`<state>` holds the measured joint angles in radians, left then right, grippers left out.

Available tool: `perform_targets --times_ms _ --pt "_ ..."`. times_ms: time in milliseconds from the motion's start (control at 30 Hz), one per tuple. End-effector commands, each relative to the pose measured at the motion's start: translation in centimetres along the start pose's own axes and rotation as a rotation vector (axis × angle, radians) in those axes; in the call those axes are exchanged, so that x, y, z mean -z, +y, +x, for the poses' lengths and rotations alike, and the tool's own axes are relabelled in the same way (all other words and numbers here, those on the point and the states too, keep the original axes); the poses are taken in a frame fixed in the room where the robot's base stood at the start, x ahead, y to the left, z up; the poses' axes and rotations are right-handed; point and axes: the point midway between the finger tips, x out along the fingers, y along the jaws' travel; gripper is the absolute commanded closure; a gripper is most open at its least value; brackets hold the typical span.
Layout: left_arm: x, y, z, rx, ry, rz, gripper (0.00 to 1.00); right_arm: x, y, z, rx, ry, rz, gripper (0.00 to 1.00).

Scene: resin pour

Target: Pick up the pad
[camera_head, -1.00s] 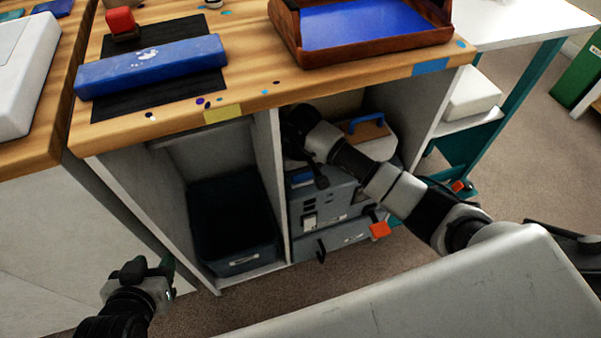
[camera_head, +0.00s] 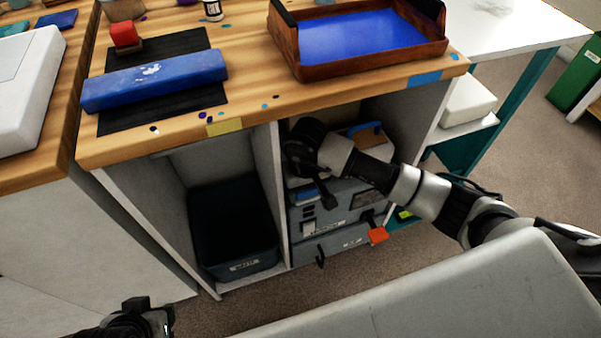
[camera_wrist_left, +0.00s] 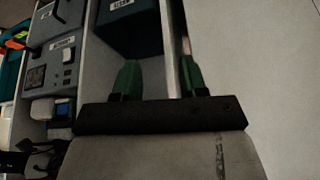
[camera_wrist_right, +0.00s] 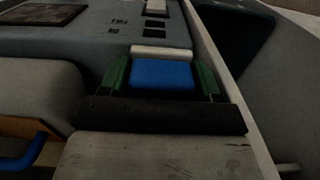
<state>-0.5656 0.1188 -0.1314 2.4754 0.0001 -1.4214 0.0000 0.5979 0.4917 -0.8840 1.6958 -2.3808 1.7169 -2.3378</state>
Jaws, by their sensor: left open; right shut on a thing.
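The pad (camera_wrist_right: 162,75) is blue with a pale white strip along its far edge. In the right wrist view it sits between the green fingers of my right gripper (camera_wrist_right: 163,66), which is shut on it. In the head view my right arm reaches into the right-hand bay of the workbench, and a bit of blue pad (camera_head: 303,186) shows beside the dark right gripper (camera_head: 312,192). The arm hides much of it. My left gripper (camera_head: 166,318) is low in the head view; in the left wrist view its green fingers (camera_wrist_left: 158,72) are apart and empty.
A grey case (camera_head: 338,215) fills the bay, close to the pad. A block with a blue handle (camera_head: 368,130) stands behind my right arm. A divider wall (camera_head: 268,170) separates the bay from a dark bin (camera_head: 235,235). The wooden benchtop (camera_head: 250,98) overhangs above.

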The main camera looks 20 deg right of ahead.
Motion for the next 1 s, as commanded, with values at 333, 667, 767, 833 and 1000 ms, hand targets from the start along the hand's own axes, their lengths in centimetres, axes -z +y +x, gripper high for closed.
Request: perform_targets --times_ms 333,667,767,833,1000 --pt "-2.6 -0.4 -1.3 0.008 -0.172 -0.006 0.57 -7.2 -0.6 -0.1 -0.001 -0.002 -0.003 0.6" --pt "-2.4 -0.4 -1.6 0.008 -0.169 -0.006 0.57 -12.2 -1.2 0.0 0.001 -0.002 -0.002 0.6" --pt "-2.4 -0.4 -1.6 0.008 -0.169 -0.006 0.57 -12.8 -1.2 0.0 0.0 -0.001 0.0 0.6" --pt "-2.4 -0.4 -1.6 0.008 -0.169 -0.006 0.57 -13.0 -1.2 0.0 0.0 -0.001 0.0 0.6" --pt "-2.4 -0.4 -1.6 0.008 -0.169 -0.006 0.57 -13.0 -1.2 0.0 0.0 -0.001 0.0 0.6"
